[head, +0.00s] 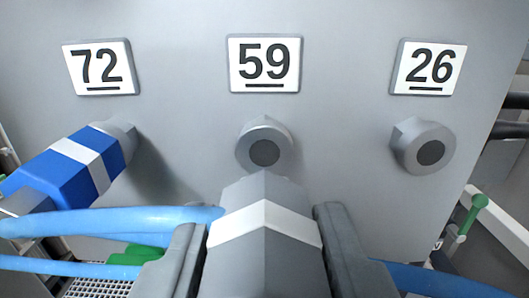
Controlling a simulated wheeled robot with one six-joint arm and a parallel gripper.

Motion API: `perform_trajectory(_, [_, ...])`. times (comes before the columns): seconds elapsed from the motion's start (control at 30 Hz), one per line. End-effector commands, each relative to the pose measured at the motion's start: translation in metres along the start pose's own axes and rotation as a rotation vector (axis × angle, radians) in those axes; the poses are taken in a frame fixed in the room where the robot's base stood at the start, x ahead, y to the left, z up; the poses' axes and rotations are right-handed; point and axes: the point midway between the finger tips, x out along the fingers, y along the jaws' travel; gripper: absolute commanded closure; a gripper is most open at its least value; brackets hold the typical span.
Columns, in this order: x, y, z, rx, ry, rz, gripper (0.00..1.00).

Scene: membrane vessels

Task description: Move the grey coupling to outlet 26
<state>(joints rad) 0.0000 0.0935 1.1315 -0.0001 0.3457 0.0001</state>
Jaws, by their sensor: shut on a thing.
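The grey coupling (265,254), with a white band around it, is held between the two dark fingers of my gripper (264,262) at the bottom middle of the head view. Its front end points at outlet 59 (264,146) and overlaps its lower edge in the picture; the outlet's dark face shows above it. Whether the two touch, I cannot tell. Outlet 26 (424,148) is at the right under its "26" sign (429,67), its dark round face bare.
A blue coupling (70,168) with a white band sits on outlet 72 (117,132) at the left. Blue hoses (105,221) cross the lower left. A green-handled valve (473,212) stands at the right, beyond the panel's edge. The grey panel (345,150) between outlets 59 and 26 is clear.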

Motion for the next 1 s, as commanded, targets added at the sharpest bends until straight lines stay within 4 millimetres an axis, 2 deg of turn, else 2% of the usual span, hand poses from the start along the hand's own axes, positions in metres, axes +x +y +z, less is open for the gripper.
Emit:
perform_trajectory(0.43, [-0.014,0.000,0.000,0.000,0.000,0.000,1.00])
perform_trajectory(1.0, [-0.017,0.000,0.000,0.000,0.000,0.000,1.00])
